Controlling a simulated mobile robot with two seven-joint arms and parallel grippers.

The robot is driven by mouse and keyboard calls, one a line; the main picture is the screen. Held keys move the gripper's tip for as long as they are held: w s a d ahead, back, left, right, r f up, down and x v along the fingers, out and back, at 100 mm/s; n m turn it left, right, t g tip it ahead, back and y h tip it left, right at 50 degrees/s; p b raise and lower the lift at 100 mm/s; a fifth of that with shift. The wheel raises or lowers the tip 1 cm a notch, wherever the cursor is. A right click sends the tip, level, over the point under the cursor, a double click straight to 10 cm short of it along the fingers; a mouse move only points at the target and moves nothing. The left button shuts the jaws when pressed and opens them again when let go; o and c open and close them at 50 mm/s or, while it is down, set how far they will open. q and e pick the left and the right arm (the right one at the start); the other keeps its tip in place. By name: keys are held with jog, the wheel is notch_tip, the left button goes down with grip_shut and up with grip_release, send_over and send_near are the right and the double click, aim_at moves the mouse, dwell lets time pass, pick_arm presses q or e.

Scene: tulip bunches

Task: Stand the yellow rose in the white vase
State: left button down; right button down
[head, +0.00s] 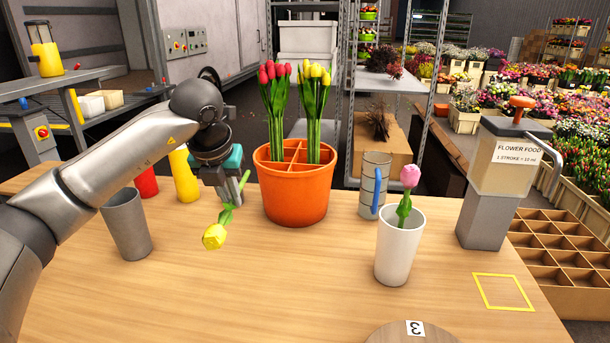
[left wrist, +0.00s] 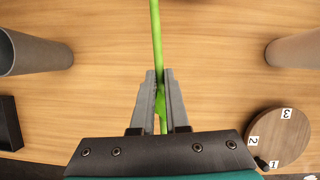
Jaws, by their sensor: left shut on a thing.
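My left gripper (head: 233,198) is shut on the green stem of the yellow rose (head: 214,236), above the table left of the orange pot. The rose is tilted, with its bloom hanging low to the left and its stem rising to the right. In the left wrist view the stem (left wrist: 156,40) runs between the fingertips (left wrist: 161,88); the bloom is out of that view. My right gripper is not in view.
An orange divided pot (head: 294,199) with red and yellow tulips stands between gripper and vase. A round numbered disc (head: 385,335) lies in front. The table's front middle is clear.

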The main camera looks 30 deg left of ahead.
pick_arm(q)
jog(key=s+d+f+n+g, duration=0.2)
jog(key=s+d+n+g, duration=0.1)
jog(key=d+n, duration=0.4)
jog(key=s+d+f+n+g+h, duration=0.1)
jog(key=s+d+f+n+g, duration=0.1)
jog(key=d+n, duration=0.5)
jog(key=s+d+f+n+g, duration=0.2)
jog(key=s+d+n, duration=0.4)
jog(key=n, duration=1.1)
jog(key=shift+d+f+g+h, duration=0.3)
jog(key=shift+d+g+h, duration=0.1)
jog(key=shift+d+g, duration=0.55)
jog(key=shift+r, duration=0.1)
